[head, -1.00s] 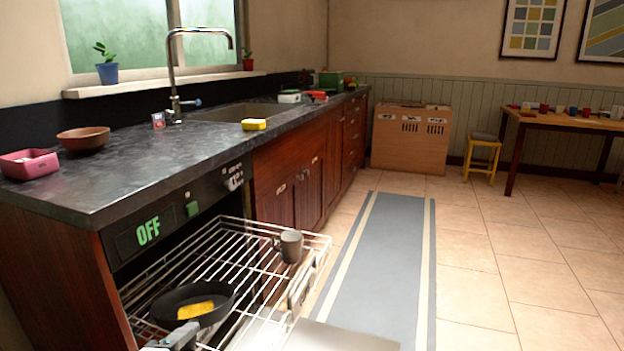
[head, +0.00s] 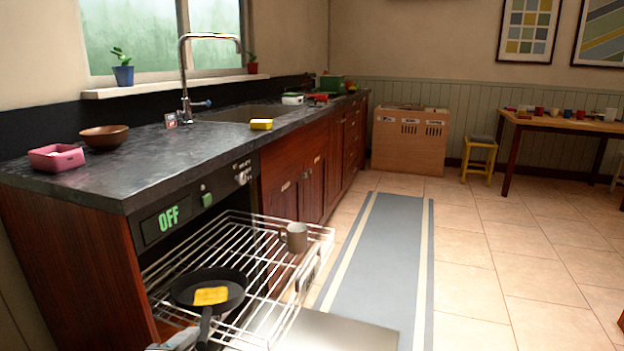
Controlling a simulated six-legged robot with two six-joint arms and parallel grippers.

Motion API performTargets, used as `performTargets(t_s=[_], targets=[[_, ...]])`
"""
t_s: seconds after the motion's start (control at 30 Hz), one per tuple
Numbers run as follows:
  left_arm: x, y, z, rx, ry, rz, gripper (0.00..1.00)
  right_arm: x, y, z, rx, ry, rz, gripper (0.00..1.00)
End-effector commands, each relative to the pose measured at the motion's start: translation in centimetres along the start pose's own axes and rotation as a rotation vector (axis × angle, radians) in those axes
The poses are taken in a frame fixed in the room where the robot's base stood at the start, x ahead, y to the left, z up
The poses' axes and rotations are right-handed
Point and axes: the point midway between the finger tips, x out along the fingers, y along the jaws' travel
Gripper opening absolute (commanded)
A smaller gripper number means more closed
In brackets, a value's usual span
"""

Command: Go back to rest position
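The black pan (head: 237,293) with a yellow slice (head: 211,296) in it rests on the pulled-out wire rack (head: 262,248), its dark handle pointing toward the bottom of the head view. A grey mug (head: 295,237) stands on the rack farther back, to the right of the pan. A pale grey part of my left gripper (head: 178,340) shows at the bottom edge, close to the left of the pan handle. Most of it is cut off, and I cannot tell if its fingers are open or touch the handle. My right gripper is not in view.
The dark counter (head: 150,168) runs along the left, carrying a pink container (head: 56,158), a brown bowl (head: 103,137) and a yellow sponge (head: 261,124). A flat grey panel (head: 345,333) lies low in front of the rack. Open tiled floor with a runner (head: 385,265) extends to the right.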

Motion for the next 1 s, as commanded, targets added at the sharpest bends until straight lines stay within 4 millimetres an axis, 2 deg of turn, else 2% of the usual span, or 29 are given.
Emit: performTargets(t_s=[0.03, 0.17, 0.37, 0.47, 0.53, 0.67, 0.7, 0.8, 0.9, 1.0], targets=[[0.8, -1.7, -0.1, -0.006, 0.000, -0.040, 0.54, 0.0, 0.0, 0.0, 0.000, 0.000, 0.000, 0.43], [2.2, -5.2, -0.2, -0.020, -0.003, -0.123, 0.54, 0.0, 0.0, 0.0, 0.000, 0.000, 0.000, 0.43], [3.6, -11.9, -0.1, -0.048, -0.009, -0.278, 0.54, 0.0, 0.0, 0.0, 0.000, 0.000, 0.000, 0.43], [3.9, -16.3, 0.1, -0.040, -0.018, -0.379, 0.54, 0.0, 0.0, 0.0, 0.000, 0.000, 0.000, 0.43], [3.7, -20.1, 0.4, -0.011, -0.036, -0.467, 0.54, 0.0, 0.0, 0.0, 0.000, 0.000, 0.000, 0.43], [2.0, -28.8, 1.5, 0.117, -0.119, -0.674, 0.54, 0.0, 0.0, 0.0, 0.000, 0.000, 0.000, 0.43], [1.0, -31.5, 1.9, 0.175, -0.163, -0.739, 0.54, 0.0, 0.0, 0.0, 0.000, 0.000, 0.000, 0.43], [-1.9, -37.2, 3.2, 0.354, -0.312, -0.874, 0.54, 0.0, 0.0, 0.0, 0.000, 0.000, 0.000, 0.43], [-4.2, -40.3, 4.1, 0.531, -0.463, -0.934, 0.54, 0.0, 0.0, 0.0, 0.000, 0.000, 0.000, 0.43], [-5.5, -41.5, 4.6, 0.697, -0.591, -0.937, 0.54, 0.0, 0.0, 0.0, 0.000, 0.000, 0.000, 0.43]])
